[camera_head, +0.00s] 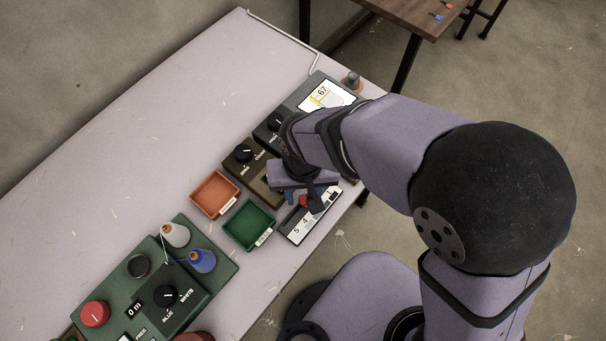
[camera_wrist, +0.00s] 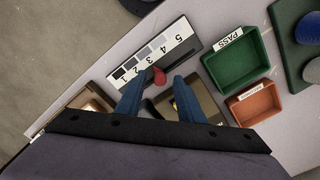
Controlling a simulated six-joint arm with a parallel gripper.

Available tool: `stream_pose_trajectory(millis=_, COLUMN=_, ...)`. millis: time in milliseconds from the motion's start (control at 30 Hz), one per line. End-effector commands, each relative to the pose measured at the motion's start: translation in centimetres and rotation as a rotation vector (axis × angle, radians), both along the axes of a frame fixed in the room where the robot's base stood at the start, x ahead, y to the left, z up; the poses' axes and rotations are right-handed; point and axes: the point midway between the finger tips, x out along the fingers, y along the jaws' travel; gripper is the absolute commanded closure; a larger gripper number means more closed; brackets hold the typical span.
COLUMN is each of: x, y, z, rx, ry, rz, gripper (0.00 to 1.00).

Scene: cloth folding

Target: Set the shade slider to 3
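The shade slider (camera_wrist: 182,48) is a white-and-dark panel with numbers 1 to 5 and a row of grey shade patches. In the head view the slider (camera_head: 297,236) lies near the table's front edge, partly under my gripper. Its red knob (camera_wrist: 159,76) stands around the middle of the scale; the exact number beside it is hard to tell. The knob (camera_head: 303,200) also shows in the head view. My gripper (camera_wrist: 158,84) is open, with its two blue fingers on either side of the knob, apart from it in the wrist view.
A green PASS tray (camera_head: 252,224) and an orange tray (camera_head: 215,195) lie left of the slider. Dial boxes (camera_head: 243,153) and a display (camera_head: 326,95) stand behind. A green panel (camera_head: 150,265) with bottles is at lower left. The table's far left is clear.

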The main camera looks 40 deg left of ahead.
Motion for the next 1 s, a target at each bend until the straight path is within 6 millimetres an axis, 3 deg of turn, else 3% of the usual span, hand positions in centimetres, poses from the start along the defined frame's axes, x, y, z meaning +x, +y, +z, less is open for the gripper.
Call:
stream_pose_trajectory(millis=167, x=0.0, y=0.1, z=1.2, rx=0.004, ry=-0.001, rz=0.000, gripper=0.65)
stream_pose_trajectory(millis=600, x=0.0, y=0.1, z=6.6, rx=0.004, ry=-0.001, rz=0.000, gripper=0.65)
stream_pose_trajectory(millis=1000, x=0.0, y=0.0, z=7.3, rx=0.001, ry=-0.001, rz=0.000, gripper=0.65)
